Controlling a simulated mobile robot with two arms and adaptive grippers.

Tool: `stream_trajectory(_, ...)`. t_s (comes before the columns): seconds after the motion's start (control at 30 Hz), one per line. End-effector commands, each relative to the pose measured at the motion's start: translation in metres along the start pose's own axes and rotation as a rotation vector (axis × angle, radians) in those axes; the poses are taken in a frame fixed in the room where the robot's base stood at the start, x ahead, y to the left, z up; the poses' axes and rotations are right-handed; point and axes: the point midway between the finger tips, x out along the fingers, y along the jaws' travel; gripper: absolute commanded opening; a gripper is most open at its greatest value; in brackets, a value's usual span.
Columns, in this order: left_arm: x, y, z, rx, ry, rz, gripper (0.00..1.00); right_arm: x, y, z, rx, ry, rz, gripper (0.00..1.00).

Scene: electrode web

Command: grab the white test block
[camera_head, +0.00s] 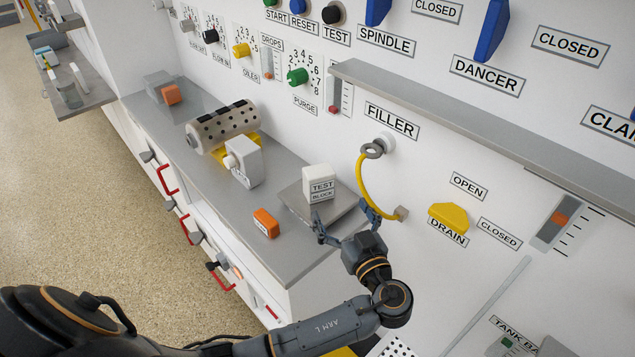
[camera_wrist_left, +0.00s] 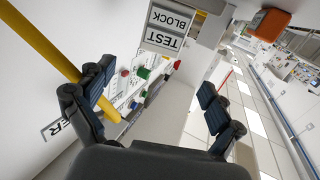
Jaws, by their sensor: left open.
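The white test block (camera_head: 319,181) stands upright on a grey square plate (camera_head: 290,198) on the bench, its "TEST BLOCK" label facing my side. In the left wrist view the block (camera_wrist_left: 168,27) shows upside down, beyond the fingertips and roughly between them. My left gripper (camera_head: 344,217) is open and empty, in front of the block and apart from it. Its two spread fingers also show in the left wrist view (camera_wrist_left: 154,86). My right gripper is not in view.
A yellow hose (camera_head: 364,187) hangs from the FILLER port close beside one left finger. An orange block (camera_head: 265,222) lies on the bench left of the plate. A grey-white block (camera_head: 244,162) and perforated roll (camera_head: 223,126) stand farther back. A grey shelf (camera_head: 430,97) juts from the wall above.

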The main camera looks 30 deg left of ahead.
Motion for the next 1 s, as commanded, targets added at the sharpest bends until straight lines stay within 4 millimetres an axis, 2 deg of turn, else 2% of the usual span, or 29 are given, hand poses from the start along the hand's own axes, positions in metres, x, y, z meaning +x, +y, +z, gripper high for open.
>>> stream_trajectory(0.1,0.026,-0.001,-0.004,0.003,0.005,-0.003,0.92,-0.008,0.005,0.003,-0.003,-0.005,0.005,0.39)
stream_trajectory(0.23,0.048,-0.001,-0.003,0.004,0.003,-0.001,0.92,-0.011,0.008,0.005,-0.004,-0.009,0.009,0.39)
stream_trajectory(0.47,0.065,-0.001,-0.002,0.004,0.001,-0.001,0.92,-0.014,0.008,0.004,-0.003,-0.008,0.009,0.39)
stream_trajectory(0.8,0.111,-0.001,-0.001,0.004,0.001,-0.001,0.92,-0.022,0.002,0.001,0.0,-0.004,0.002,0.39)
stream_trajectory(1.0,0.116,0.0,0.0,0.001,-0.001,0.0,0.92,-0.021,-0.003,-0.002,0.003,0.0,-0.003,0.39)
